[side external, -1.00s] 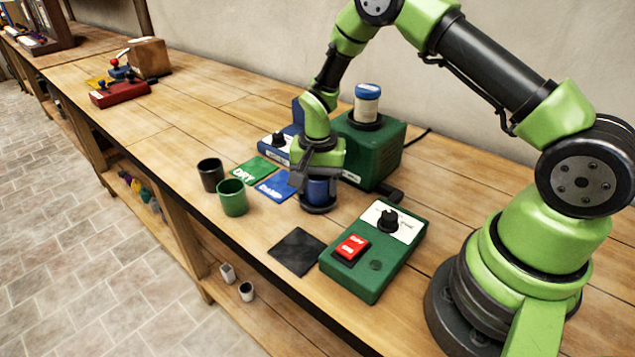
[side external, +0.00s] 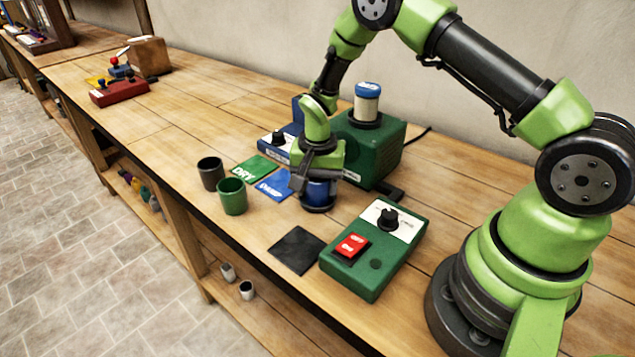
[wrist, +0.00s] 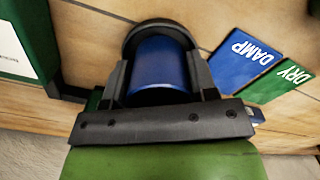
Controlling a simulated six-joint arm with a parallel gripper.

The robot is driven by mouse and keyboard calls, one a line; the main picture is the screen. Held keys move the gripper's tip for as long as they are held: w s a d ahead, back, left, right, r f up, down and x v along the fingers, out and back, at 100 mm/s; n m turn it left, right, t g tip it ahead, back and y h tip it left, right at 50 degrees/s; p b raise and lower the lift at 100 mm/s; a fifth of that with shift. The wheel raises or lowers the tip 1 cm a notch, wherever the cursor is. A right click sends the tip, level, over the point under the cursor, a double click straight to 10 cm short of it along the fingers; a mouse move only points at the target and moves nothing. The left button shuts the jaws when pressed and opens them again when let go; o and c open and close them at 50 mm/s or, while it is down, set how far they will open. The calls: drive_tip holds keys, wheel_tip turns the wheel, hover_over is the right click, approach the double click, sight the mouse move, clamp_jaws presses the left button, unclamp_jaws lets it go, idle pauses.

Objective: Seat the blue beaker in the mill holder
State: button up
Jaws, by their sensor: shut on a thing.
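The blue beaker (side external: 318,193) is upright between the fingers of my gripper (side external: 309,184), which is shut on it. In the wrist view, the beaker (wrist: 158,72) fills the space between the two dark fingers of my gripper (wrist: 160,78). The black round mill holder (side external: 319,208) is at the beaker's lower end, in front of the green mill (side external: 388,150). In the wrist view, the holder's dark ring (wrist: 150,27) curves around the beaker's far end. I cannot tell whether the beaker rests fully on the holder's floor.
A black cup (side external: 210,174) and a green cup (side external: 232,197) stand left, beside the green DRY card (side external: 257,168) and blue DAMP card (side external: 274,184). A green control box (side external: 375,250) with a red switch stands close on the right. A dark mat (side external: 296,250) lies in front.

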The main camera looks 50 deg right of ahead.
drive_tip(key=shift+f, duration=0.15)
drive_tip(key=o, duration=0.7)
wheel_tip(320, 180, up, 11)
idle(0.7)
drive_tip(key=s+a+r+n+t, duration=0.2)
drive_tip(key=s+r, duration=0.2)
drive_tip(key=r, duration=0.4)
drive_tip(key=s+a+r+n+t, duration=0.1)
drive_tip(key=s+a+r+t, duration=0.1)
drive_tip(key=s+r, duration=0.4)
drive_tip(key=s+a+r+n+t+y, duration=0.2)
drive_tip(key=s+r+n+t, duration=0.1)
drive_tip(key=s, duration=0.7)
drive_tip(key=shift+s+a+r+n, duration=0.15)
drive_tip(key=shift+s+r+n, duration=0.2)
drive_tip(key=shift+r+n, duration=0.45)
